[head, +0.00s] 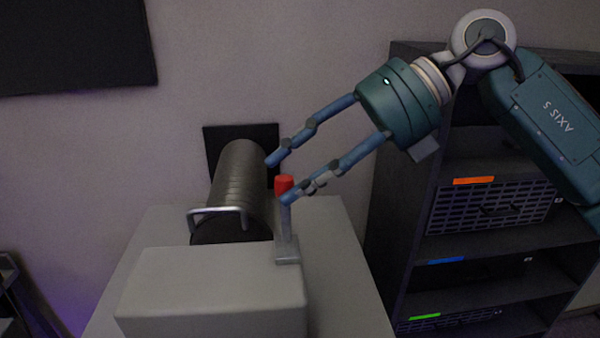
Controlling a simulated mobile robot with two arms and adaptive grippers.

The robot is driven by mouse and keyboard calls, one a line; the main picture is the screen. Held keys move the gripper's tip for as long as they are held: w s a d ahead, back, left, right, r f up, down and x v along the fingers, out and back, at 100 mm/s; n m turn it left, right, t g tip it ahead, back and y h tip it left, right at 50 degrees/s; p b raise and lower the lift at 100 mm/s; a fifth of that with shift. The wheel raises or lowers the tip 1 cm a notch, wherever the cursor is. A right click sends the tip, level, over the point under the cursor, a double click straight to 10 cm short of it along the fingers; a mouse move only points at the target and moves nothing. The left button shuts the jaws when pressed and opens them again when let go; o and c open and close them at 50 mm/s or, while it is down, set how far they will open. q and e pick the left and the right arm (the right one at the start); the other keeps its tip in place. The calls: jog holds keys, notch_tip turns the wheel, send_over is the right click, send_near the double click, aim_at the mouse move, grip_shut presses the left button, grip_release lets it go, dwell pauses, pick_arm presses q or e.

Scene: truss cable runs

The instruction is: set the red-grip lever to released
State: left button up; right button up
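The lever with the red grip (284,185) stands upright on the right side of a light grey box (210,285). Its grey shaft (286,220) rises from a small bracket at the box's edge. My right gripper (280,178) comes in from the upper right. Its two blue fingers are apart, with one tip above and left of the red grip and the other overlapping its lower right. I cannot tell whether a finger touches the grip. My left gripper is not in view.
A dark ribbed cylinder (242,185) with a metal handle (217,212) lies behind the box, running to a black wall plate (212,143). A dark shelf unit (400,190) with crates stands at the right. A black panel (75,45) hangs at the upper left.

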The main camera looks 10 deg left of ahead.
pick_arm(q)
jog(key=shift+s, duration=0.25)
pick_arm(e)
jog(key=shift+s+r, duration=0.15)
jog(key=shift+r, duration=0.05)
dwell(0.3)
jog(key=v, duration=1.2)
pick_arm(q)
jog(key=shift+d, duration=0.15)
pick_arm(e)
jog(key=shift+d, duration=0.1)
